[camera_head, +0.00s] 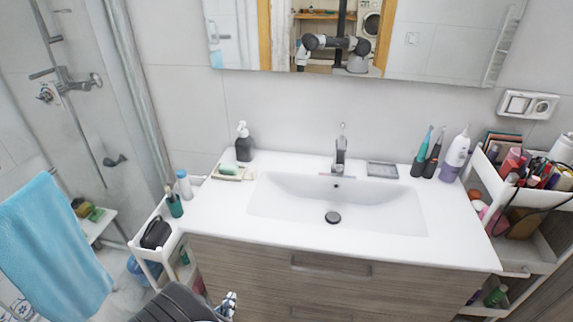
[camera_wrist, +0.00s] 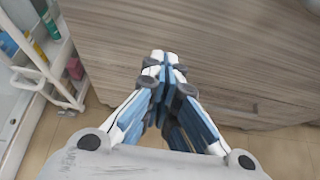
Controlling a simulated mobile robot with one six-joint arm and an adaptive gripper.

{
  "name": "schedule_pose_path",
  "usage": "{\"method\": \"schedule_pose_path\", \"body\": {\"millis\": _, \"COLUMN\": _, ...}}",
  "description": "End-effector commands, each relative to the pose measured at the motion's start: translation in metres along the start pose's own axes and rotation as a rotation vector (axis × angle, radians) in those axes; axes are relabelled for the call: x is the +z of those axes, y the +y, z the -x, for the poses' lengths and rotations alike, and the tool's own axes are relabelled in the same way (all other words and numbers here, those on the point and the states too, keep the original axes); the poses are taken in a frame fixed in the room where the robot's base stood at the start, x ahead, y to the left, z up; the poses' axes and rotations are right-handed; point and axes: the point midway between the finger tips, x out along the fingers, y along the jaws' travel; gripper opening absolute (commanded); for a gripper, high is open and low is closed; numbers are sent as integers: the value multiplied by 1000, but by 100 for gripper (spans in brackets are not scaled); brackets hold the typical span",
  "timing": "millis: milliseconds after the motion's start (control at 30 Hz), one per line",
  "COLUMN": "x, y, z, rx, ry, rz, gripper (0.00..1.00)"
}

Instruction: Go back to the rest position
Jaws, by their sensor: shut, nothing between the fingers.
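My gripper (camera_head: 228,305) shows at the bottom of the head view, in front of the wooden vanity. It is low, below the level of the countertop. In the wrist view my gripper (camera_wrist: 164,62) points toward the wood-grain drawer front, its two blue and white fingers together at the tips. It is shut and holds nothing. Part of my arm shows at the bottom edge of the head view.
The vanity (camera_head: 240,258) with its white sink (camera_head: 290,205) fills the middle. A white cart (camera_head: 151,254) stands at its left and a loaded cosmetics cart (camera_head: 541,266) at its right. A blue towel (camera_head: 55,250) hangs at far left. Bare floor (camera_wrist: 285,148) shows in the wrist view.

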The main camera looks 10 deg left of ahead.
Motion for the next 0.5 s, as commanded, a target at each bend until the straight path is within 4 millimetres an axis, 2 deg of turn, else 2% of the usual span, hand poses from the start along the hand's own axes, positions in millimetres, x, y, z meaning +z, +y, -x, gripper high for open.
{"method": "schedule_pose_path", "body": {"millis": 67, "x": 7, "y": -2, "z": -1, "rx": -10, "ry": -2, "rz": -16, "gripper": 0}}
{"method": "schedule_pose_path", "body": {"millis": 133, "x": 25, "y": -8, "z": -2, "rx": -40, "ry": -7, "rz": -60, "gripper": 0}}
{"method": "schedule_pose_path", "body": {"millis": 167, "x": 37, "y": -12, "z": -2, "rx": -61, "ry": -10, "rz": -91, "gripper": 0}}
{"method": "schedule_pose_path", "body": {"millis": 267, "x": 91, "y": -40, "z": -1, "rx": -162, "ry": -23, "rz": -235, "gripper": 0}}
{"method": "schedule_pose_path", "body": {"millis": 300, "x": 116, "y": -56, "z": 1, "rx": -213, "ry": -28, "rz": -310, "gripper": 0}}
{"method": "schedule_pose_path", "body": {"millis": 400, "x": 174, "y": -104, "z": 12, "rx": -348, "ry": -39, "rz": -509, "gripper": 0}}
{"method": "schedule_pose_path", "body": {"millis": 500, "x": 221, "y": -155, "z": 30, "rx": -476, "ry": -49, "rz": -711, "gripper": 0}}
